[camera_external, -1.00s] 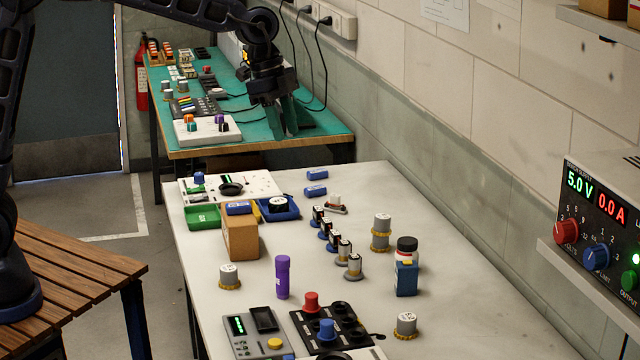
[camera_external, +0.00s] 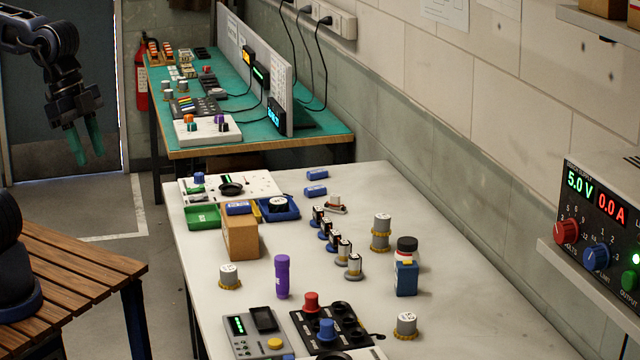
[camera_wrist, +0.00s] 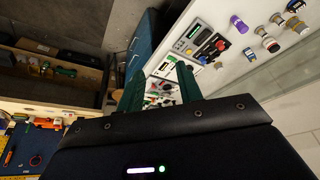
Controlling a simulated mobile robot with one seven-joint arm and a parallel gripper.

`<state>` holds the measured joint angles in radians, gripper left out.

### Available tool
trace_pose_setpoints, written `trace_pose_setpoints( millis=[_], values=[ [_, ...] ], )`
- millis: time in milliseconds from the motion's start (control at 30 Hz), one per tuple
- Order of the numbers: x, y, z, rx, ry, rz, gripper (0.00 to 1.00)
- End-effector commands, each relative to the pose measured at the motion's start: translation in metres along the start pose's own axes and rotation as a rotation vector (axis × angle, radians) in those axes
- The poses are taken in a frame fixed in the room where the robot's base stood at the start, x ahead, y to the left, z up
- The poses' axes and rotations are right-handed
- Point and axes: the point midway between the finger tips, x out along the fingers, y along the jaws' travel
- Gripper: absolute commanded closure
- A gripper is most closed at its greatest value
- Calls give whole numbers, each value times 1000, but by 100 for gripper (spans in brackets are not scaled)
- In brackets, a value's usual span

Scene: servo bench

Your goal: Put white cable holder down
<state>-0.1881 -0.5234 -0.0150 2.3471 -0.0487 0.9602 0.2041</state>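My gripper (camera_external: 90,160) hangs at the upper left of the external view, over the floor and clear of both benches. Its two green fingers point down and stand apart with nothing visible between them. The wrist view also shows the fingers (camera_wrist: 160,78) apart and empty. A small white piece on a brown-edged base (camera_external: 336,204) lies on the white bench (camera_external: 480,290), behind the row of small cylinders. It may be the white cable holder, but it is too small to be sure. No contact between my gripper and any object is visible.
The white bench carries a cardboard box (camera_external: 240,236), green tray (camera_external: 203,217), blue tray (camera_external: 285,212), purple cylinder (camera_external: 282,276) and capped bottle (camera_external: 407,255). A teal bench (camera_external: 240,140) with a grey upright panel stands behind. A slatted wooden table (camera_external: 75,275) is at left.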

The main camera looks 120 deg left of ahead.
Motion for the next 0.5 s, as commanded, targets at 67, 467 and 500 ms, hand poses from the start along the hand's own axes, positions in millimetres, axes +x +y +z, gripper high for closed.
trace_pose_setpoints(
  millis=[67, 467, 500],
  values=[
    [-2, 17, 26, 4, 13, 7, 64],
    [6, 50, 99, -15, 42, 29, 64],
    [6, 50, 100, -16, 42, 30, 64]
  ],
)
